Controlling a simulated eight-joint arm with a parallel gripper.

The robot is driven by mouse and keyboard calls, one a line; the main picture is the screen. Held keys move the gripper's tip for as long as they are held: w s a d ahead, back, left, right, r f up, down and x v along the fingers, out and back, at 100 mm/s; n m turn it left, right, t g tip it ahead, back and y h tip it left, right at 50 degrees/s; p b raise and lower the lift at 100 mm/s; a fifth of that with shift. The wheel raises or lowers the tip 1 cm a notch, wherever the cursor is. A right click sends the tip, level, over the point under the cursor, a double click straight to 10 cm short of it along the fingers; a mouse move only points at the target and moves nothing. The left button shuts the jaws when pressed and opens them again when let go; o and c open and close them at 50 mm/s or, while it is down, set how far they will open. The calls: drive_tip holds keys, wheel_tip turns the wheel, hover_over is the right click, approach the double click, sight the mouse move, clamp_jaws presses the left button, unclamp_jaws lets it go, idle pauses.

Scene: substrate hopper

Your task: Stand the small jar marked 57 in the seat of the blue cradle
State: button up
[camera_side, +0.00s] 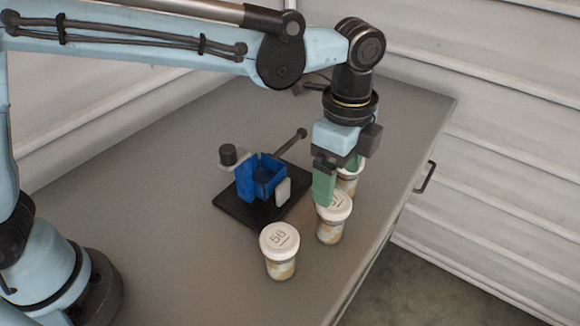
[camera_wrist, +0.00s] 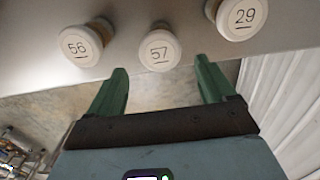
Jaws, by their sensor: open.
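The small jar marked 57 (camera_wrist: 159,50) stands upright on the table, in the middle of a row of three white-lidded jars in the wrist view. In the side view the same jar (camera_side: 331,226) is partly hidden behind a green finger. My gripper (camera_wrist: 160,82) has its green fingers spread with nothing between them. In the side view my gripper (camera_side: 338,180) is above and close to the jar; I cannot tell whether a finger touches it. The blue cradle (camera_side: 246,185) stands on a black base plate (camera_side: 232,209) left of the jars, and its seat looks empty.
The jar marked 56 (camera_side: 281,251) stands nearer the side camera. The jar marked 29 (camera_wrist: 237,18) is on the other side of 57. A dark knob (camera_side: 228,154) and a lever (camera_side: 291,143) stick up by the cradle. The table's right edge is close to the jars.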

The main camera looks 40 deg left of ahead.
sight(334, 201)
drive_tip(key=shift+f, duration=3.6)
drive_tip(key=c, duration=0.8)
drive_tip(key=shift+r, duration=0.1)
drive_tip(key=shift+r, duration=2.4)
